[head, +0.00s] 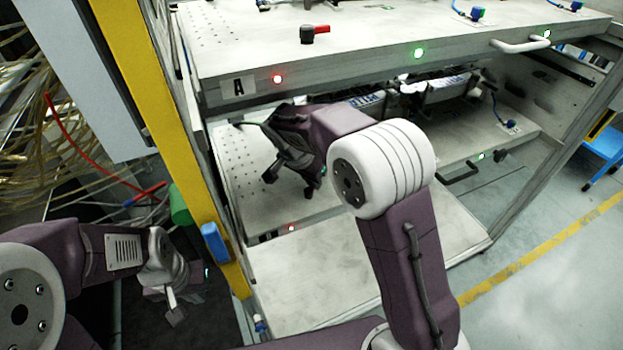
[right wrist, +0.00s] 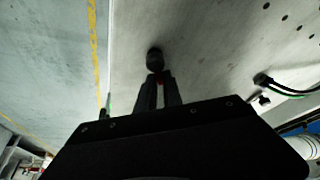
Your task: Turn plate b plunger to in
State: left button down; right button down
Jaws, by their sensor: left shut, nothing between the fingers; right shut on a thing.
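Plate b, as far as I can tell, is the lower pale plate (head: 250,205) below the plate marked A. Its plunger (right wrist: 154,60) shows in the right wrist view as a dark round knob, with a bit of red between my fingers. My right gripper (right wrist: 158,92) is shut on the red part. In the head view my right gripper (head: 290,160) is over the left part of the lower plate and hides the plunger. My left gripper (head: 174,305) is shut and empty, low at the left, away from the plates.
The upper plate A (head: 240,60) overhangs the right gripper and carries another red-handled plunger (head: 315,33). A yellow post (head: 150,90) stands at the left. A handle (head: 460,173) sticks out from the lower plate's front. A bare pale panel (head: 310,290) lies below.

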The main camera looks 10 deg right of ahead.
jog(key=shift+s+m, duration=0.1)
jog(key=shift+m, duration=0.5)
jog(key=shift+g, duration=0.3)
jog(key=c, duration=1.5)
grip_release()
